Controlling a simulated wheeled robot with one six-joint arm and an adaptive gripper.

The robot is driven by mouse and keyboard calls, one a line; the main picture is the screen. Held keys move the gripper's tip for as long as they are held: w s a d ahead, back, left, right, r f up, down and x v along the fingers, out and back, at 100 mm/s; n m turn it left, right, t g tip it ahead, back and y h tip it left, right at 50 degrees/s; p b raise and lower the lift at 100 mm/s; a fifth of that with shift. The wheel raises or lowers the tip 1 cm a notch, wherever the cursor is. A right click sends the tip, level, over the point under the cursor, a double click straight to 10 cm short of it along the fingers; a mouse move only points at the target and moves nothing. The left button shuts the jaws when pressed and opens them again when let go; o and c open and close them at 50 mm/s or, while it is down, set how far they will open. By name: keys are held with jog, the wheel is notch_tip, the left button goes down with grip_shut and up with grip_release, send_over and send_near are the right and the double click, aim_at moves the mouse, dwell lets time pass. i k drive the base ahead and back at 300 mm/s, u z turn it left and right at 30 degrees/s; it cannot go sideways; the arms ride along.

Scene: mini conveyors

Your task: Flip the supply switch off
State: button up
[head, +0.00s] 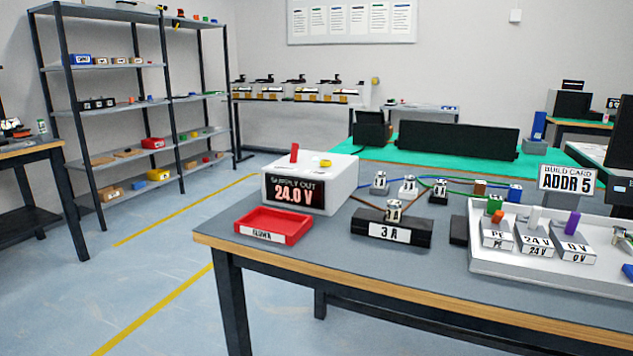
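The supply (327,183) is a white box near the left end of the grey-topped workbench. Its dark front display reads "SUPPLY OUT 24.0 V". A red lever (294,153) sticks up, slightly tilted, from the top of the box at its left. I take it to be the supply switch; no on or off marking can be read. A small yellow part (325,163) sits on the top to the right of the lever. My gripper is not in view, and nothing touches the supply.
A red tray (273,225) stands in front of the supply, close to the bench's front edge. A black block marked "3 A" (392,230) and wired terminals stand to the right. A white tray (483,255) with labelled blocks is further right. The floor at left is clear.

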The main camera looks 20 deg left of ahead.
aim_at(295, 146)
jog(key=u, duration=1.25)
jog(key=k, duration=1.35)
jog(key=u, duration=0.4)
jog(key=i, duration=0.75)
jog(key=u, duration=0.9)
jog(key=i, duration=3.1)
jog(key=z, duration=1.65)
jog(key=i, duration=0.85)
jog(key=z, duration=0.95)
